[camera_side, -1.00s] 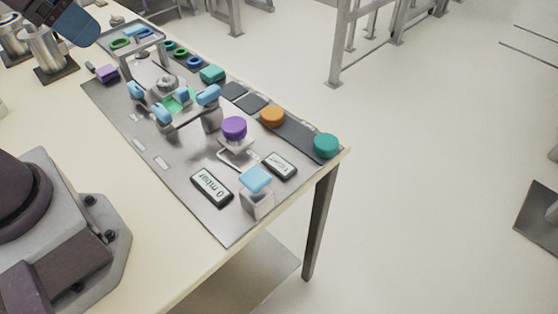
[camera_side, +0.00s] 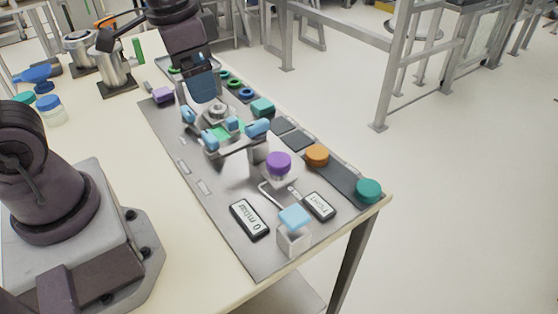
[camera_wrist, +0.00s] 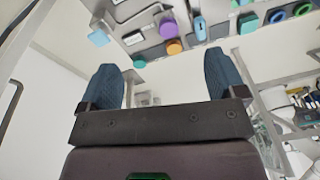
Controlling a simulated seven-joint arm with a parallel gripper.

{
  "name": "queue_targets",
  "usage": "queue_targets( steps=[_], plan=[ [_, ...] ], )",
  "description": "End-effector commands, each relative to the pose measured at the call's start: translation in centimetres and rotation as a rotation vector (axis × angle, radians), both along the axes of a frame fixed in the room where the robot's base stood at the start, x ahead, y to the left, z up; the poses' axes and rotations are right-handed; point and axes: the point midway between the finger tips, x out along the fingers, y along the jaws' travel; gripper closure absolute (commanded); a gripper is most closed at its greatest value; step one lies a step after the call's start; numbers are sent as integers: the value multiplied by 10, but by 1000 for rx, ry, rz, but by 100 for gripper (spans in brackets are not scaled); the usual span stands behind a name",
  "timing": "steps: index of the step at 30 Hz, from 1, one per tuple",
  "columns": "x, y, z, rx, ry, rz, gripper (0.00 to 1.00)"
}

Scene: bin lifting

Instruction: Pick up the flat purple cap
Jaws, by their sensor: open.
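A round purple cap (camera_side: 278,162) sits on a small clear stand toward the right part of the grey mat. A smaller, blocky purple piece (camera_side: 163,95) lies at the mat's far left end. The round purple cap also shows in the wrist view (camera_wrist: 168,28), near the top between the fingers and well beyond them. My gripper (camera_side: 200,92) hangs over the far left part of the mat, apart from the round purple cap. In the wrist view my gripper (camera_wrist: 160,60) has its blue fingers wide apart, with nothing between them.
An orange cap (camera_side: 316,154) and a teal cap (camera_side: 368,190) stand right of the purple cap. A light blue cap on a clear block (camera_side: 294,217) and a display (camera_side: 250,219) are in front. A metal fixture with light blue pieces (camera_side: 230,140) stands to its left.

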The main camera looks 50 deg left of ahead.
Motion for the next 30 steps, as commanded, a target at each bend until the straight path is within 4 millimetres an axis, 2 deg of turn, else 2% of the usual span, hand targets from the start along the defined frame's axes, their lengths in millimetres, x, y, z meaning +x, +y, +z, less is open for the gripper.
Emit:
queue_targets(
  steps=[1,5,12,14,16,18,21,26,30],
  plan=[
    [14,0,-12,12,48,-82,11],
    [48,-2,-44,34,140,-366,11],
    [106,-8,-113,30,225,-1074,11],
    [118,-10,-125,35,216,-1251,11],
    [130,-12,-130,52,195,-1439,11],
    [141,-12,-127,85,166,-1596,11],
    [147,-12,-122,121,144,-1759,11],
    [147,-12,-125,134,138,-1881,11],
    [146,-13,-146,130,141,-1896,11]
  ],
)
